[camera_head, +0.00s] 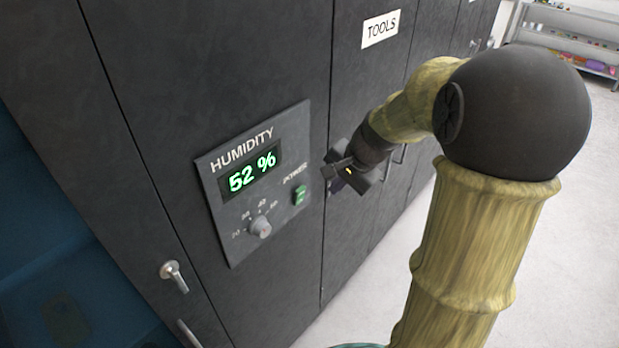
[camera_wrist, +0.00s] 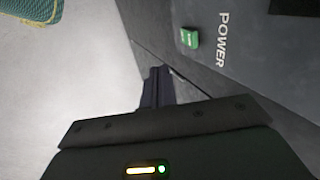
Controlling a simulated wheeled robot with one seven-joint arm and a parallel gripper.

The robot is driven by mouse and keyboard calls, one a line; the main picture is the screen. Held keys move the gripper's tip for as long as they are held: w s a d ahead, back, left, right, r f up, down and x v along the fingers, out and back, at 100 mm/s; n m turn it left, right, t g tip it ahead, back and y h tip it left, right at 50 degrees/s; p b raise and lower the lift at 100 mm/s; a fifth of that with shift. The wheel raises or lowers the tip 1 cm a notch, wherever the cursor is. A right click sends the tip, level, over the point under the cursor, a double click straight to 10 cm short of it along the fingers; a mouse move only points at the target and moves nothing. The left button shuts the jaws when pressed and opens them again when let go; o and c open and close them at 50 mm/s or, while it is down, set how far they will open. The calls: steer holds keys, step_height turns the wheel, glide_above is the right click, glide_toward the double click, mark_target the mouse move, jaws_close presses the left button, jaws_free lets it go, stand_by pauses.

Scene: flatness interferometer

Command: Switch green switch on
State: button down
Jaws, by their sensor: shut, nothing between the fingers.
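The green switch (camera_head: 300,194) sits at the right side of a grey humidity panel (camera_head: 222,215), under the word POWER. It also shows in the wrist view (camera_wrist: 189,38), beside the POWER label, ahead of my gripper. The panel display (camera_head: 253,171) is lit and reads 52 %. My gripper (camera_head: 328,171) is just right of the panel, close to the switch and apart from it in the wrist view. Its fingers (camera_wrist: 157,84) are together with nothing between them.
The panel is on a dark cabinet front (camera_head: 220,70). A round knob (camera_head: 260,227) is below the display. A TOOLS label (camera_head: 380,28) is on the door to the right. A metal handle (camera_head: 173,275) is at lower left. Open floor (camera_head: 345,315) lies in front.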

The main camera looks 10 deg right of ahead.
mark_target(299, 196)
steer(key=shift+w+r, duration=0.25)
steer(key=shift+r, duration=0.05)
steer(key=shift+f, duration=0.1)
steer(key=w+a+f+p, duration=0.4)
steer(key=w+f, duration=0.2)
steer(key=f, duration=0.2)
steer(key=shift+w+a, duration=0.35)
steer(key=shift+a, duration=0.05)
steer(key=shift+f, duration=0.1)
stand_by(0.3)
